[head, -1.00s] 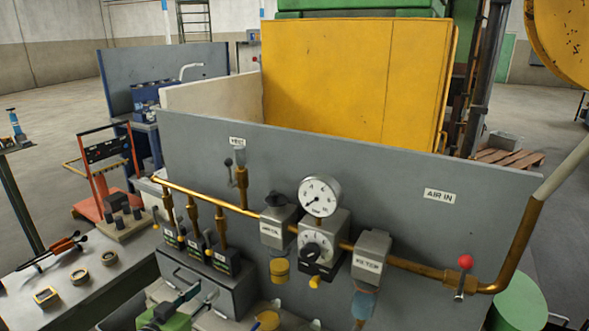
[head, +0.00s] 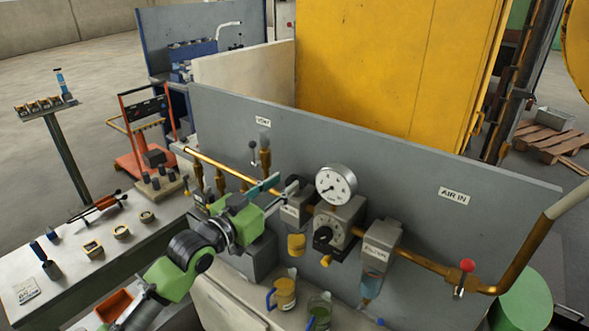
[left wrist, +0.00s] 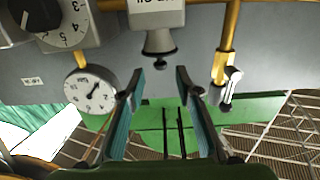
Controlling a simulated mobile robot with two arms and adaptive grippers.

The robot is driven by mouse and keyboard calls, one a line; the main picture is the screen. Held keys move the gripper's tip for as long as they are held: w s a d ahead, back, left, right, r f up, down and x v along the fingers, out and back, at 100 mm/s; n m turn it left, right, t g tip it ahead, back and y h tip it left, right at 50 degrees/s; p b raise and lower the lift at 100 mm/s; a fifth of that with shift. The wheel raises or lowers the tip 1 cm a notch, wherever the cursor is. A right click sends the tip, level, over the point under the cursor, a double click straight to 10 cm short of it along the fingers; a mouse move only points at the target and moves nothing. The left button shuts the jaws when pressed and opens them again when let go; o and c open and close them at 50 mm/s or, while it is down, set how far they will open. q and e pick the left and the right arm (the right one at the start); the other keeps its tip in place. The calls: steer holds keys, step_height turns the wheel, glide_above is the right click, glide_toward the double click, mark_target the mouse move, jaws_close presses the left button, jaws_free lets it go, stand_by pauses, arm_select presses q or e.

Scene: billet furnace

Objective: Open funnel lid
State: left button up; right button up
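In the left wrist view, which looks upside down, a small grey funnel (left wrist: 158,42) sits on a labelled grey box (left wrist: 155,10) and has a dark round knob (left wrist: 160,63) at its end. My left gripper (left wrist: 157,78) is open, with one finger on each side of the knob's line and a visible gap around it. In the head view, my left gripper (head: 274,195) is raised beside the grey box (head: 297,208) on the brass air line. The fingers largely cover the funnel there. My right gripper is in neither view.
A pressure gauge (head: 336,184) and regulator (head: 338,220) stand just right of the gripper. The grey panel (head: 400,165) is close behind. A vent valve (head: 265,158) rises nearby. A yellow jug (head: 284,293) and a green jug (head: 320,310) stand below.

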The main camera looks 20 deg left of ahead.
mark_target(291, 178)
arm_select(q)
steer(key=p+x, duration=0.1)
steer(key=x, duration=0.3)
steer(key=shift+a+r, duration=0.1)
steer(key=shift+r, duration=0.05)
steer(key=shift+w+d+p, duration=0.3)
steer(key=shift+w, duration=0.35)
jaws_close()
